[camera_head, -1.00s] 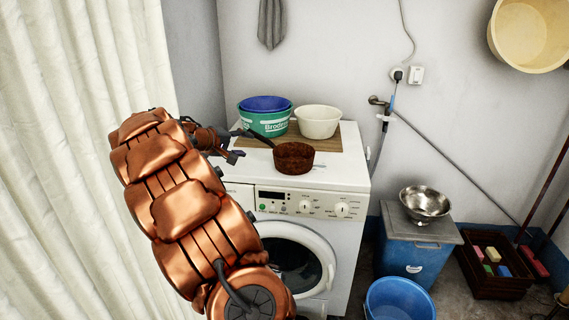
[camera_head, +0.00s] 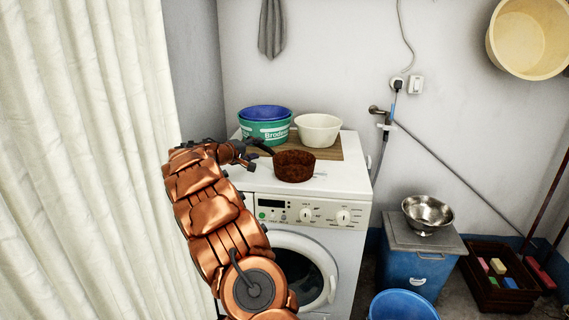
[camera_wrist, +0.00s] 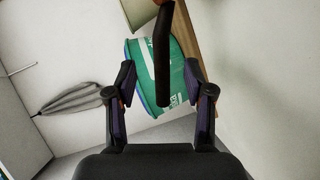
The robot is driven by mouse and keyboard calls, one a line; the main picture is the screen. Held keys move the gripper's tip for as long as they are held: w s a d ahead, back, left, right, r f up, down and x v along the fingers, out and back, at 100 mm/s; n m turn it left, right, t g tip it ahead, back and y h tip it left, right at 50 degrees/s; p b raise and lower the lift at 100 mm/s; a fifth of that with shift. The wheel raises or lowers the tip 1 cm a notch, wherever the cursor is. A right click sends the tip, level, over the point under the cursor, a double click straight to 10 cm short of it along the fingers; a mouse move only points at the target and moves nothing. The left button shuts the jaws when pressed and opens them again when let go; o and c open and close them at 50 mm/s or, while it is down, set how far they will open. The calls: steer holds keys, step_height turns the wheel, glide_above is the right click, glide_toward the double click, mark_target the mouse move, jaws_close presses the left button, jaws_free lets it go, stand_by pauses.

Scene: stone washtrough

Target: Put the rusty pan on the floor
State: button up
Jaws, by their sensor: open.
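The rusty pan (camera_head: 294,167) stands upright near the front of the white washing machine's top (camera_head: 341,172). Its dark handle points left and back toward my gripper (camera_head: 246,157). In the wrist view my gripper (camera_wrist: 159,88) is open, and the pan's handle (camera_wrist: 163,50) reaches in between the two fingers, apart from both. The grey floor (camera_head: 455,301) shows at the lower right.
A green tub (camera_head: 265,133) with a blue basin in it and a cream bowl (camera_head: 318,130) stand behind the pan. A blue bin (camera_head: 415,268) with a metal bowl (camera_head: 428,212), a blue bucket (camera_head: 402,306) and a dark crate (camera_head: 487,290) occupy the floor. A curtain (camera_head: 85,160) hangs left.

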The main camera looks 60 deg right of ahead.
mark_target(261, 147)
steer(key=shift+w+p+x, duration=0.1)
steer(key=shift+p+x, duration=0.15)
steer(key=shift+x, duration=0.95)
steer(key=shift+w+p+x, duration=0.15)
steer(key=shift+p+x, duration=0.05)
steer(key=shift+x, duration=1)
steer(key=shift+f, duration=0.1)
jaws_close()
